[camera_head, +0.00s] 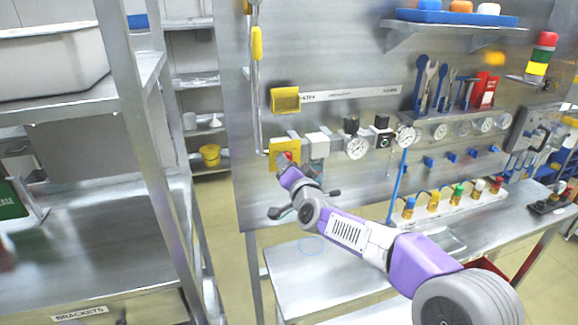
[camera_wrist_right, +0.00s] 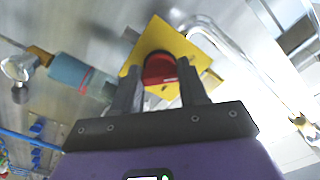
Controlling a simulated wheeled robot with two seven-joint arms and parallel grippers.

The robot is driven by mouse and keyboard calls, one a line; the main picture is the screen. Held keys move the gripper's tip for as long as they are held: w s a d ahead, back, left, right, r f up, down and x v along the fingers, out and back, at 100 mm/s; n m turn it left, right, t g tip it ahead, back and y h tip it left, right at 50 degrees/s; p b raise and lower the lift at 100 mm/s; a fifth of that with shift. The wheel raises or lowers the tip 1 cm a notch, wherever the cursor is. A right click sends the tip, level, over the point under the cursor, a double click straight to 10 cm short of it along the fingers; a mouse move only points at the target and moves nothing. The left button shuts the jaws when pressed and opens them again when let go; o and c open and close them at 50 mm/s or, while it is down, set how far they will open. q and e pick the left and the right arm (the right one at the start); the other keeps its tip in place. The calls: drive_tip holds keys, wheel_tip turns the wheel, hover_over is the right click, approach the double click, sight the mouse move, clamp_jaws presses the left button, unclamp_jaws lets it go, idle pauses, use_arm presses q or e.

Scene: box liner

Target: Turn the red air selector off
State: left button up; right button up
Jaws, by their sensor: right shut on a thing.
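The red air selector (camera_wrist_right: 160,68) is a round red knob on a yellow square plate (camera_wrist_right: 199,60), fixed to the metal wall panel. In the head view a bit of the red knob (camera_head: 288,155) shows in front of the yellow plate (camera_head: 274,160), mostly hidden by my right gripper. My right gripper (camera_wrist_right: 160,85) has its two dark fingers on either side of the red knob and is shut on it. The knob's exact turn angle is hard to read. My left gripper is not in view.
Gauges (camera_head: 357,147) and a white box (camera_head: 317,145) sit on the panel right of the selector. A pipe (camera_head: 257,100) runs down at its left. A metal bench (camera_head: 310,280) stands below. A shelf rack (camera_head: 140,120) stands at the left.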

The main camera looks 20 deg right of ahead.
drive_tip(key=o, duration=1.1)
drive_tip(key=shift+s, duration=0.1)
drive_tip(key=s, duration=0.7)
drive_tip(key=shift+s+d+b, duration=0.1)
drive_tip(key=shift+s+b, duration=0.1)
drive_tip(key=shift+b, duration=0.2)
drive_tip(key=shift+f, duration=0.1)
